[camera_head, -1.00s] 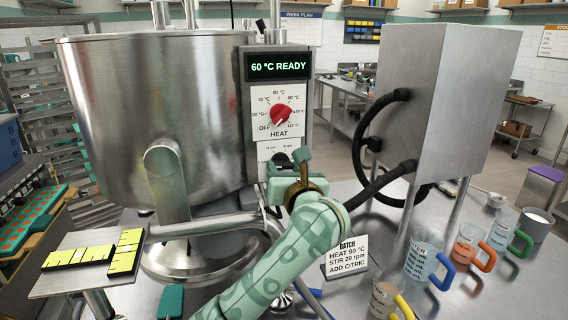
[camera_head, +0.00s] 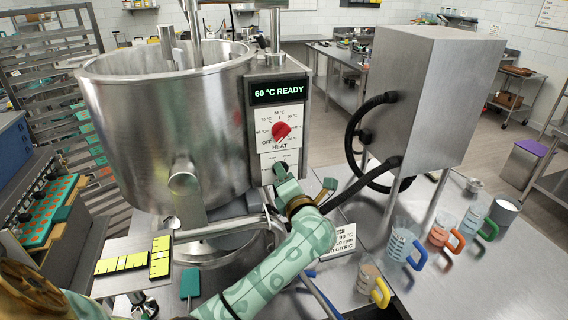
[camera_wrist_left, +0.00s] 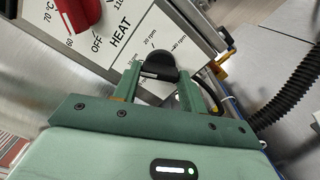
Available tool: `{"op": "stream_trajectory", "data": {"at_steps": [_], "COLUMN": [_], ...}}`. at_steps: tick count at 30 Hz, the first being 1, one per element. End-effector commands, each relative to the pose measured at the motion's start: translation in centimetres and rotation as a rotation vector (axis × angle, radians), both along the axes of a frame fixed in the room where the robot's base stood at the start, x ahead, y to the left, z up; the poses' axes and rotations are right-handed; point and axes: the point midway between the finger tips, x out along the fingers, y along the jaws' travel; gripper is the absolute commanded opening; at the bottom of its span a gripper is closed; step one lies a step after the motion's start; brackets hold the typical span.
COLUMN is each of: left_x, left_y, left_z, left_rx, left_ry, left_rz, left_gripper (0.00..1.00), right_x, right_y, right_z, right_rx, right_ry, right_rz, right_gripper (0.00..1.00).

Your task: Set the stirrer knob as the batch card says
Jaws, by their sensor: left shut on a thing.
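The stirrer knob (camera_wrist_left: 158,64) is a black knob low on the control panel, below the red heat knob (camera_head: 281,131). My left gripper (camera_wrist_left: 160,79) is shut on it, one green finger on each side. Rpm marks show on the dial plate above the knob in the left wrist view; which mark it points to cannot be told. In the head view my left gripper (camera_head: 282,172) is at the panel's lower part and hides the knob. My right gripper is not in view.
The steel kettle (camera_head: 165,125) stands left of the panel, whose display (camera_head: 278,90) reads 60 °C READY. A steel box (camera_head: 425,95) with black hoses stands at right. Several jugs (camera_head: 400,243) with coloured handles stand on the table at the right.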

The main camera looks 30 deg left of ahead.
Motion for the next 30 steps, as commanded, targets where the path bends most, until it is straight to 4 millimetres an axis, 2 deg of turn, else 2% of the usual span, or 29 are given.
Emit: {"op": "stream_trajectory", "data": {"at_steps": [1, 15, 24, 30], "left_x": [-0.1, -0.1, -0.1, -0.1], "left_y": [-0.1, -0.2, -0.1, -0.2], "left_z": [0.5, 0.3, 0.2, 0.0], "left_rx": [0.026, 0.315, 0.483, 0.566], "left_ry": [0.040, 0.380, 0.575, 0.671], "left_rz": [-0.001, -0.004, -0.004, -0.005], "left_gripper": [0.19, 0.19, 0.19, 0.19], "right_x": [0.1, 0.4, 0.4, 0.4], "right_y": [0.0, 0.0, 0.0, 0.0], "right_z": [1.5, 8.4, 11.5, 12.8], "right_rx": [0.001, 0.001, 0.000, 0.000], "right_ry": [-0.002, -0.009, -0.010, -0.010], "right_rz": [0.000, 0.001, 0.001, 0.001], "right_gripper": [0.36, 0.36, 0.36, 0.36]}}
